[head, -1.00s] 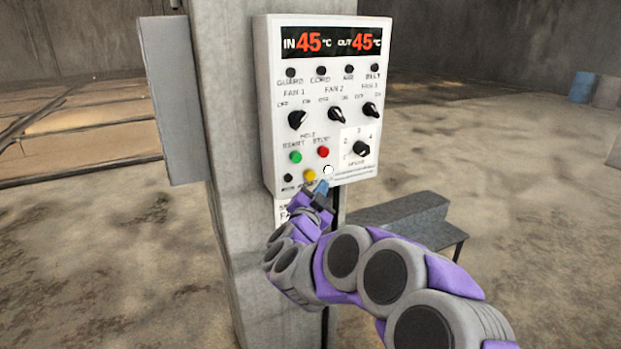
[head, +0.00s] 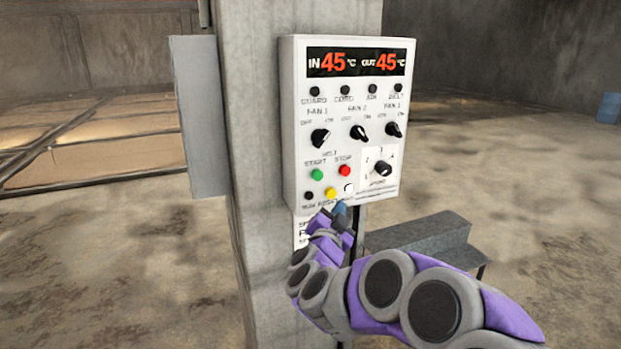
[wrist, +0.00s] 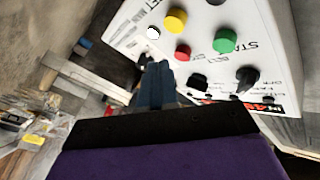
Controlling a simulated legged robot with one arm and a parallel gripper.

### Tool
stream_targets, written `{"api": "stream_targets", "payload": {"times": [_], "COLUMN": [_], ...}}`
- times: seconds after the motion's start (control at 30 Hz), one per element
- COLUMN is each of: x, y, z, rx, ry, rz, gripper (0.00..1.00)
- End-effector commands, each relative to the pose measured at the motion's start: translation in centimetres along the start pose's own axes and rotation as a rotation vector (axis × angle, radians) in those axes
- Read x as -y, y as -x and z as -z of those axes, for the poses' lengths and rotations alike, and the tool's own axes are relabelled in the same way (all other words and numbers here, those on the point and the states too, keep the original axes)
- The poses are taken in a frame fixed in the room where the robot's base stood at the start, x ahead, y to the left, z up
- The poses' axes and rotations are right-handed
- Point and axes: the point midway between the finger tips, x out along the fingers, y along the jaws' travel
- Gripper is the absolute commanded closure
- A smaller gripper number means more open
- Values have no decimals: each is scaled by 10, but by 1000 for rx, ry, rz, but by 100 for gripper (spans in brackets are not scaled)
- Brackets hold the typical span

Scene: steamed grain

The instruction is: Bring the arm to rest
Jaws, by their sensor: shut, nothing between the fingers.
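My gripper (head: 341,209) is at the lower edge of the white control panel (head: 300,120), just below the white button (head: 349,187) in the head view. Its blue fingers are shut and empty. In the wrist view the fingers (wrist: 155,75) point toward the panel's lower part, near the white button (wrist: 153,33); whether they touch the panel I cannot tell. My purple and grey arm is bent and reaches in from the lower right. The panel shows 45 °C for both IN and OUT.
The panel hangs on a concrete pillar (head: 262,240) with a grey box (head: 201,115) on its left side. A low grey bench (head: 425,240) stands behind my arm. A blue barrel (head: 608,107) is far right. Open dusty floor lies on both sides.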

Motion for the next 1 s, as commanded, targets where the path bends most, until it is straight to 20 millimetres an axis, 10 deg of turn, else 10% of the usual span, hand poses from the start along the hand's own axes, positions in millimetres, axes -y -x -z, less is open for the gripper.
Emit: {"api": "stream_targets", "payload": {"times": [0.23, 0.47, 0.67, 1.0], "x": [50, 58, 23, -103], "y": [44, 119, 196, 333], "z": [-20, -47, -62, -42], "rx": [323, 668, 966, 1454], "ry": [35, 162, 324, 611], "rz": [204, 335, 358, 160], "gripper": [100, 100, 100, 100]}}
